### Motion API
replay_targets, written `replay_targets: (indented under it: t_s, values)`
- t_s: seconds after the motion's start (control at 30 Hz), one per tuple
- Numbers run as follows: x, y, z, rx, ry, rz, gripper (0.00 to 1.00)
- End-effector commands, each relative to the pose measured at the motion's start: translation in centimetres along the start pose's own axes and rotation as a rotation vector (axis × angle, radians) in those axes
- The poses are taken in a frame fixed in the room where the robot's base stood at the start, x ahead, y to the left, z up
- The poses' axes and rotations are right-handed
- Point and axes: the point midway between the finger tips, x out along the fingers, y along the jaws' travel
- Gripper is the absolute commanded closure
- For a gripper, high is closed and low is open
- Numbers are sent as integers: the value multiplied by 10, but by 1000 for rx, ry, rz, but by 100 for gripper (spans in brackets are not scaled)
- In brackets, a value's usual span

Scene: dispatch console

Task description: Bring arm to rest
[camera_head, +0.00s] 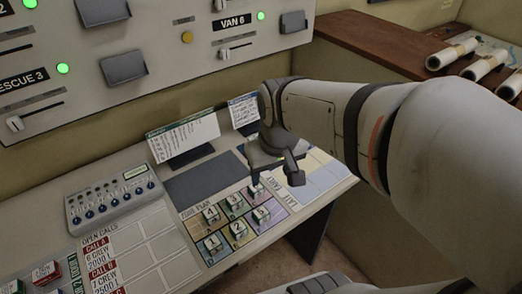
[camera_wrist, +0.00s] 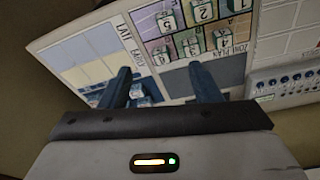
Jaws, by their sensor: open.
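My gripper (camera_head: 272,172) hangs over the console desk (camera_head: 190,278), near the upper right corner of the zone plan (camera_head: 222,258). Its jaws are open. In the wrist view my gripper (camera_wrist: 164,72) shows two dark fingers set apart, with nothing seen clasped between them. Several small numbered blocks stand on the coloured zones, such as block 4 (camera_head: 210,214) and block 2 (camera_head: 239,231). A block (camera_head: 256,190) at the plan's upper right is close below my gripper; the gap cannot be judged. Pale shapes behind the left finger in the wrist view are partly hidden.
A grey control box (camera_head: 115,202) with blue knobs stands at left. Two upright cards (camera_head: 185,136) (camera_head: 243,110) stand along the back. The wall panel (camera_head: 165,60) rises behind. A brown shelf (camera_head: 375,45) with paper rolls (camera_head: 452,54) is at right, behind my arm.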

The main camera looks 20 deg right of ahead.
Motion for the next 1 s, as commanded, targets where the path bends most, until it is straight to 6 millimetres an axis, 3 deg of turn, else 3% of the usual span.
replay_targets:
  t_s: [0.1,0.23,1.0]
  values:
    - [-10,-1,20,45,42,2,43]
    - [-13,-5,29,69,59,3,43]
    - [-13,-5,31,73,60,3,43]
